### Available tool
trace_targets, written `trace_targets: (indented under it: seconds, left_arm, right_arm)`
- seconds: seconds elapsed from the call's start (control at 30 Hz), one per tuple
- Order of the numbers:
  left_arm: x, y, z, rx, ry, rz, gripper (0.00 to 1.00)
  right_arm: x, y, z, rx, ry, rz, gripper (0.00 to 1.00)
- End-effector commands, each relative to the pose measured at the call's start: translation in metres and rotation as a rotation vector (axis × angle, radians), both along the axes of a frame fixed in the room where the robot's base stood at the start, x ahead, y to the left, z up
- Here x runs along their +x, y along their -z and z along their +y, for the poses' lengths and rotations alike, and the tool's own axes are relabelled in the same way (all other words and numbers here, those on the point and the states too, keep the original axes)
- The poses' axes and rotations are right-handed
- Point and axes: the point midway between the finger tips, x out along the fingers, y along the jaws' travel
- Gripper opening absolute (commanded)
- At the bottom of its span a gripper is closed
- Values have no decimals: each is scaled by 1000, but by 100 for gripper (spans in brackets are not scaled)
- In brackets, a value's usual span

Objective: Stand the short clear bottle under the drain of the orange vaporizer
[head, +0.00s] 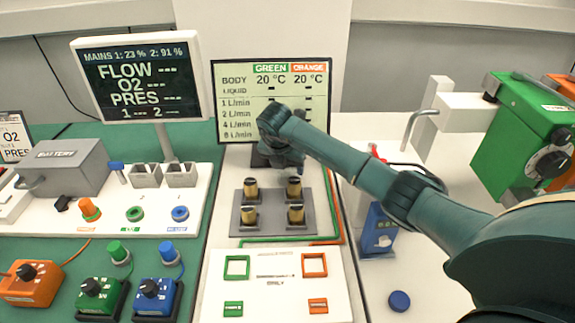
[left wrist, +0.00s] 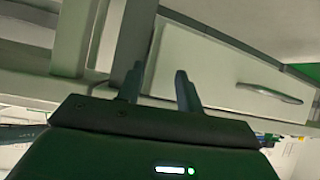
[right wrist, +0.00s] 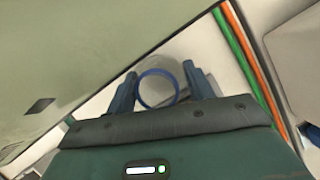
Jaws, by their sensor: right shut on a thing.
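My right gripper (head: 284,160) is in front of the lower part of the white chart screen. In the right wrist view its two fingers (right wrist: 161,88) are closed on a round, clear, blue-rimmed thing (right wrist: 157,104), seen from above, which looks like the short clear bottle. In the head view the gripper and arm hide it. The orange vaporizer (head: 563,85) shows only partly at the right edge, behind the green vaporizer (head: 522,112). Its drain is not visible. My left gripper (left wrist: 160,87) shows only in the left wrist view, fingers apart with nothing between them.
The chart screen (head: 262,98) stands behind a grey block with several brass posts (head: 268,214). A blue labelled container (head: 378,235) and a blue cap (head: 399,301) are on the right-hand white surface.

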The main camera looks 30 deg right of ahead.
Motion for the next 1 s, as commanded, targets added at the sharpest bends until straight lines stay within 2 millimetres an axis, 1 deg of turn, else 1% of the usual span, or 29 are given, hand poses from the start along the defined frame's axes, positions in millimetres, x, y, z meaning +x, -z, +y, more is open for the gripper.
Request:
trace_targets:
  seconds: [0.1, 0.13, 0.37, 0.4, 0.6, 0.7, 0.73, 0.87, 1.0]
  left_arm:
    - [0, 3, 0, -1, 1, -2, 36]
    - [0, 2, -1, -1, 2, -3, 36]
    - [0, 0, -1, 0, 4, -4, 36]
    - [0, 0, -1, 0, 4, -4, 36]
    - [0, 0, -1, -1, 5, -4, 36]
    - [0, -4, -1, 0, 4, -3, 36]
    - [0, -1, -1, 0, 4, -3, 36]
    - [0, 1, -1, 0, 5, -3, 36]
    - [0, 5, -1, -1, 6, -5, 36]
  right_arm:
    - [0, 4, 0, -1, 0, -1, 28]
    - [0, 3, 0, 0, 1, 0, 54]
    - [0, 3, 0, -1, 0, 1, 73]
    - [0, 3, 0, -1, 0, 1, 74]
    - [0, 2, 0, -1, 0, 1, 74]
    - [0, -3, 0, 0, 0, 0, 74]
    - [-1, -4, 1, 0, -1, -2, 74]
    - [-6, -24, 7, 0, -1, -4, 74]
    - [-13, -52, 16, 0, -3, -6, 74]
